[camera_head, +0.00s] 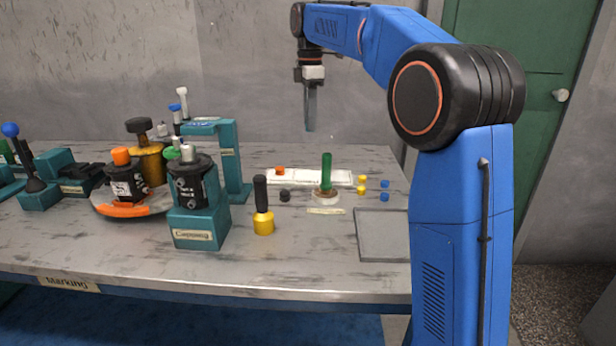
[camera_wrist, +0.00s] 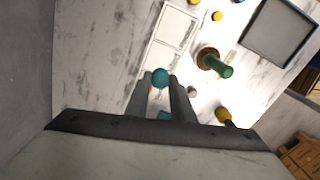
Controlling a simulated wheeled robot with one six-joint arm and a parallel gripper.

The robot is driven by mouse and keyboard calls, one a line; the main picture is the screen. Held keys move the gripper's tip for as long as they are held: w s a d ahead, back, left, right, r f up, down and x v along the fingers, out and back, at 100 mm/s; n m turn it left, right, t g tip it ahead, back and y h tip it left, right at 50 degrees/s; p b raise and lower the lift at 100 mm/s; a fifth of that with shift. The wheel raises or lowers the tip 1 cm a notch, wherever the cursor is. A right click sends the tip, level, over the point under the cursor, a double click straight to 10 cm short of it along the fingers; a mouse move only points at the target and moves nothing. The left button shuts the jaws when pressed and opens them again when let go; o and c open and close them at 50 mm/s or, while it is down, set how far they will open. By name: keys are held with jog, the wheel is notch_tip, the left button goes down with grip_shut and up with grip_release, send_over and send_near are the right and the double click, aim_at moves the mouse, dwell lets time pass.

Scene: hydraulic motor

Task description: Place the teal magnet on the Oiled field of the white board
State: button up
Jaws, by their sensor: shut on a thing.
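My gripper (camera_head: 310,125) hangs in the air above the back of the bench, fingers pointing down. In the wrist view its two fingers (camera_wrist: 161,82) are shut on the round teal magnet (camera_wrist: 160,77) at their tips. The white board (camera_head: 315,176) lies flat on the bench with an orange magnet (camera_head: 280,171) on its left part. In the wrist view the board (camera_wrist: 174,28) shows outlined fields, beyond the fingertips. Part of it is hidden by the magnet and fingers. The field labels are too small to read, so I cannot tell which is Oiled.
A green-handled tool (camera_head: 326,170) stands upright just in front of the board. Small yellow magnets (camera_head: 362,185), blue magnets (camera_head: 385,190) and a black knob (camera_head: 284,195) lie nearby. A grey tray (camera_head: 382,240) is at front right. A teal stand (camera_head: 233,165) rises at left.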

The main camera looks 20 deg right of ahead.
send_over(307, 176)
notch_tip(307, 176, down, 4)
jog(key=shift+w+d+f, duration=0.1)
jog(key=shift+w, duration=0.05)
jog(key=shift+f, duration=5)
jog(key=shift+f, duration=0.15)
jog(key=o, duration=1)
notch_tip(307, 176, up, 12)
jog(key=shift+r, duration=0.2)
